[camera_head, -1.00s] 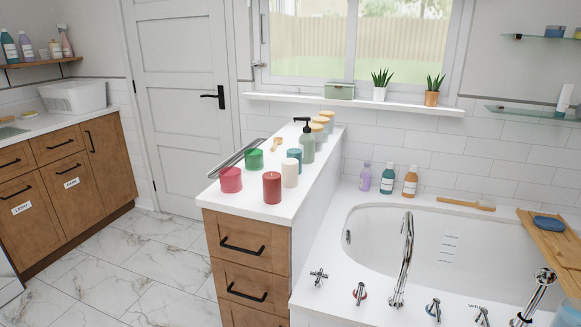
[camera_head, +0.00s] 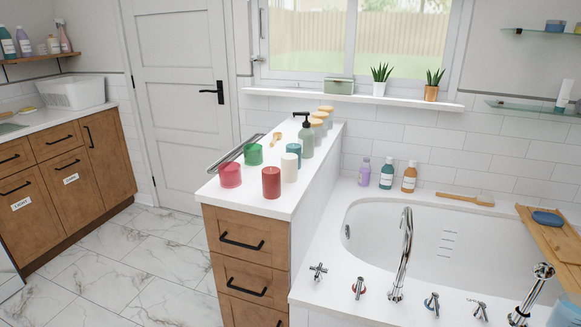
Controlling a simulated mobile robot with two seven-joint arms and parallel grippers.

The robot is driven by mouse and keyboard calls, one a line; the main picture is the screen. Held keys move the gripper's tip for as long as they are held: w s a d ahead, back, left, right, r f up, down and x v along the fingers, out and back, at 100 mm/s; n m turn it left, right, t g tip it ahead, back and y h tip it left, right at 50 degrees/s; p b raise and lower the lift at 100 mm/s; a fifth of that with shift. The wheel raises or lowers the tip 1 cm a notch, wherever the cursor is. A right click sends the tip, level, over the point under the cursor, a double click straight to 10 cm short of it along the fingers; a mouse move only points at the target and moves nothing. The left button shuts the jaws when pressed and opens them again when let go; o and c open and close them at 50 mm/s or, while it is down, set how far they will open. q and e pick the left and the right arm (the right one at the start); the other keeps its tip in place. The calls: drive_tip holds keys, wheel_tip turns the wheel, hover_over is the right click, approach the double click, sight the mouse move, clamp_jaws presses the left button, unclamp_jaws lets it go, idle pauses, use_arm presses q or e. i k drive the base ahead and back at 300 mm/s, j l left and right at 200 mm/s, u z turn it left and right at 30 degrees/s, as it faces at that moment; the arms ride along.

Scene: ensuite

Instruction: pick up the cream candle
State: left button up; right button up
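The cream candle (camera_head: 289,168) stands upright on the white top of the wooden drawer cabinet (camera_head: 243,196), near its front end. A dark red candle (camera_head: 271,183) stands just in front of it to the left. A teal candle (camera_head: 294,150) stands close behind it. A pink-red candle (camera_head: 230,175) and a green candle (camera_head: 253,154) stand to its left. Neither of my grippers shows in the head view.
A metal tray (camera_head: 236,152) lies along the left edge. The bathtub (camera_head: 440,235) is on the right. Marble floor (camera_head: 165,255) is clear on the left.

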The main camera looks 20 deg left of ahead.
sight(289, 161)
drive_tip(key=i+j, duration=0.1)
drive_tip(key=j, duration=0.4)
drive_tip(key=i+j+u, duration=0.1)
drive_tip(key=j, duration=0.4)
drive_tip(key=i+j, duration=0.1)
drive_tip(key=j, duration=0.35)
